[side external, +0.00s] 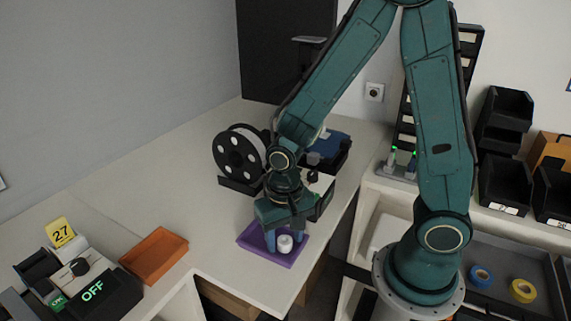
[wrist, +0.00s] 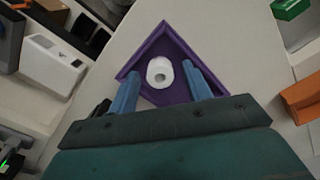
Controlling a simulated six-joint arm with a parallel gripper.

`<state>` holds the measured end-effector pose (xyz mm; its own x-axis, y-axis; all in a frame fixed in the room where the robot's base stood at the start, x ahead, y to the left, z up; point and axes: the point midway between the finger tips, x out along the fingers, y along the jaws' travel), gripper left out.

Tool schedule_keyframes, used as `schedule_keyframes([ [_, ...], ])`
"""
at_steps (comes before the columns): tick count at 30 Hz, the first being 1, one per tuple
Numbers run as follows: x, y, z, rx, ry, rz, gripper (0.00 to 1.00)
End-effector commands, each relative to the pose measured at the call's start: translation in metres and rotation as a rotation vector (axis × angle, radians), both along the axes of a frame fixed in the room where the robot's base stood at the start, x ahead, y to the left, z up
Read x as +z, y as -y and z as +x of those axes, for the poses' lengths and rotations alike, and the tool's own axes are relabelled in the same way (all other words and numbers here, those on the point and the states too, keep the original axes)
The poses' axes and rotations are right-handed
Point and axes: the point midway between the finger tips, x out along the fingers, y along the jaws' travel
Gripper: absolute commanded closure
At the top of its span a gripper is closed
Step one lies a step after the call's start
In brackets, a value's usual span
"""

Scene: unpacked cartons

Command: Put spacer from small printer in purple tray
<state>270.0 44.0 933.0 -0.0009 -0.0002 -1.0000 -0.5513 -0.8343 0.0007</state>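The white spacer (side external: 285,244), a short cylinder with a hole in its top, is in the purple tray (side external: 250,236). The wrist view shows the spacer (wrist: 159,72) inside the walls of the purple tray (wrist: 166,33). My gripper (side external: 285,238) is low over the tray, with its blue fingers on either side of the spacer. In the wrist view, my gripper (wrist: 160,69) is open, with gaps between the fingers and the spacer. The small printer, with a black spool (side external: 238,155) and a blue plate (side external: 329,143), stands behind my gripper, partly hidden by my arm.
An orange tray (side external: 155,256) lies on the table to the left. A black box marked OFF (side external: 98,293) and a yellow 27 sign (side external: 60,232) are at the front left. Shelves with black bins (side external: 505,180) stand at the right.

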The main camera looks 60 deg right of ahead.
Motion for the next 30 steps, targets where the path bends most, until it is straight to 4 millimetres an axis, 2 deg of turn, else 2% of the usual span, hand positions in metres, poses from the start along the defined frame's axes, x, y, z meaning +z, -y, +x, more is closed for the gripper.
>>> schedule_keyframes([
  [8, 0.002, 0.0, 0.0, 0.0, 0.001, 0.0, 0.51],
  [14, 0.01, 0.0, 0.001, 0.0, 0.004, 0.0, 0.51],
  [22, 0.035, 0.0, 0.001, 0.0, 0.005, 0.0, 0.51],
  [30, 0.072, 0.0, 0.002, 0.0, 0.007, 0.001, 0.51],
])
